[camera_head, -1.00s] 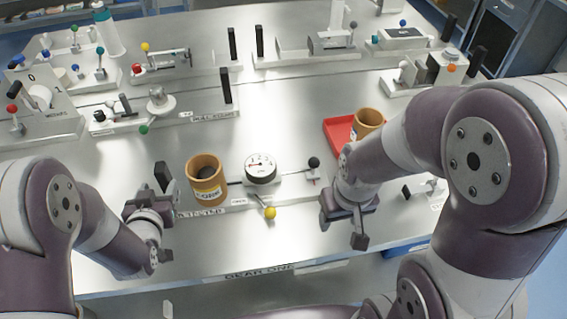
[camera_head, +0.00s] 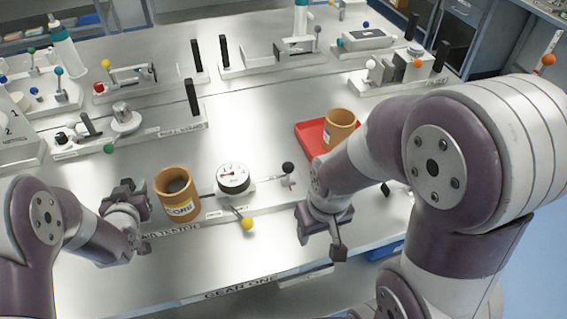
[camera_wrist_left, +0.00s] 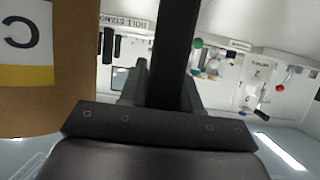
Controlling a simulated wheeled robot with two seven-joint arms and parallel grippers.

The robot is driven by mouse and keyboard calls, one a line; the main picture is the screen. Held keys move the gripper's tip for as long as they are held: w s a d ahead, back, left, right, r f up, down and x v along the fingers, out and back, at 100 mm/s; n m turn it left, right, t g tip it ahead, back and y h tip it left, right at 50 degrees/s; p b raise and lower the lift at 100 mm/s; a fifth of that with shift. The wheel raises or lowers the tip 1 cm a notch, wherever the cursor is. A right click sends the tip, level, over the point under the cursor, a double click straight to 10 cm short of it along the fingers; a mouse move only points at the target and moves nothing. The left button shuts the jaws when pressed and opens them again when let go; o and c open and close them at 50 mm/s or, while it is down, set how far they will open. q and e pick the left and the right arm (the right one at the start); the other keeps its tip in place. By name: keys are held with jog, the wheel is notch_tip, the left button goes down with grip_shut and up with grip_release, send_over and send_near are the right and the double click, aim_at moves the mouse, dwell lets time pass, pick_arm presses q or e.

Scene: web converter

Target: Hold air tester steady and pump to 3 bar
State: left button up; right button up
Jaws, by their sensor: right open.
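The air tester, labelled at its front edge (camera_head: 172,229), has a white round gauge (camera_head: 233,177), a yellow-knobbed lever (camera_head: 247,224) and a black ball knob (camera_head: 288,168). The gauge reading is too small to tell. My left gripper (camera_head: 124,194) is at the tester's left end, where its black upright handle overlaps with the dark fingers. In the left wrist view a black upright bar (camera_wrist_left: 174,55) stands in front of the gripper; I cannot tell whether the jaws are shut on it. My right gripper (camera_head: 321,236) is open and empty, in front and right of the knob.
A brown cardboard core (camera_head: 178,204) stands between my left gripper and the gauge; it also fills the left of the left wrist view (camera_wrist_left: 28,108). A red tray (camera_head: 312,137) with another core (camera_head: 341,126) is behind my right arm. Other fixtures line the back.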

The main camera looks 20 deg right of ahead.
pick_arm(q)
grip_shut()
jog(key=shift+w+r, duration=0.1)
jog(key=shift+r, duration=0.05)
jog(key=shift+s+f+b, duration=0.25)
jog(key=shift+f+b, duration=0.1)
jog(key=shift+f, duration=0.05)
